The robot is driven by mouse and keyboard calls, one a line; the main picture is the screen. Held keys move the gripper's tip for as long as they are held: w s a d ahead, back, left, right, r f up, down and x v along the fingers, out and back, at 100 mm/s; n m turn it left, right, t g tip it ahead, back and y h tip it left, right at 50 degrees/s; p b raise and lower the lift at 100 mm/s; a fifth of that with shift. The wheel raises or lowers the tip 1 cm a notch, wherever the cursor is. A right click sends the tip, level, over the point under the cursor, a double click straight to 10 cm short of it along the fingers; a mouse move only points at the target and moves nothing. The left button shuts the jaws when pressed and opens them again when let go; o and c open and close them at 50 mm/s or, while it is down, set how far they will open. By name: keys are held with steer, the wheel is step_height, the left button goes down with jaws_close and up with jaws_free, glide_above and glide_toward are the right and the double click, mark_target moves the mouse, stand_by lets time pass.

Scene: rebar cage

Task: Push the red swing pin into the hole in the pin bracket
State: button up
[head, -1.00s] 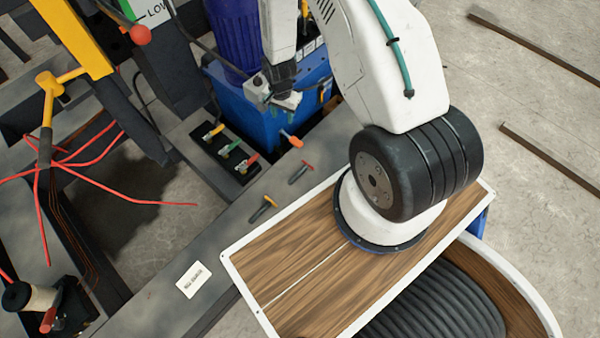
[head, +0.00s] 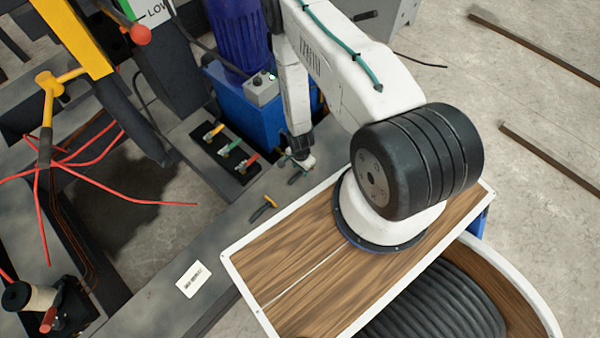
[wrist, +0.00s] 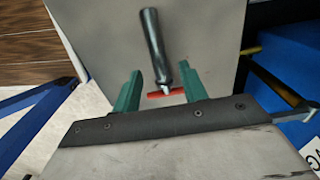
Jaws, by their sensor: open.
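In the wrist view a dark rod with a red crossbar, matching the red swing pin (wrist: 154,45), lies on the grey bench. My gripper (wrist: 160,86) is open. Its green fingers stand on either side of the red crossbar, and I cannot tell whether they touch it. In the head view my gripper (head: 298,172) is low over the bench and mostly covers the pin. I cannot tell which part is the pin bracket. A black panel (head: 222,162) with yellow, green and red handled parts is left of my gripper.
An orange-and-dark piece (head: 263,207) and a white label card (head: 193,279) lie on the bench. A blue box (head: 250,125) stands behind the gripper. A white-edged wooden board (head: 290,262) is at the right. Red cables (head: 75,160) and a yellow-headed hammer (head: 47,110) are at the left.

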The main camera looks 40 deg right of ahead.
mark_target(299, 173)
step_height(299, 173, down, 2)
steer(key=shift+f, duration=0.2)
jaws_close()
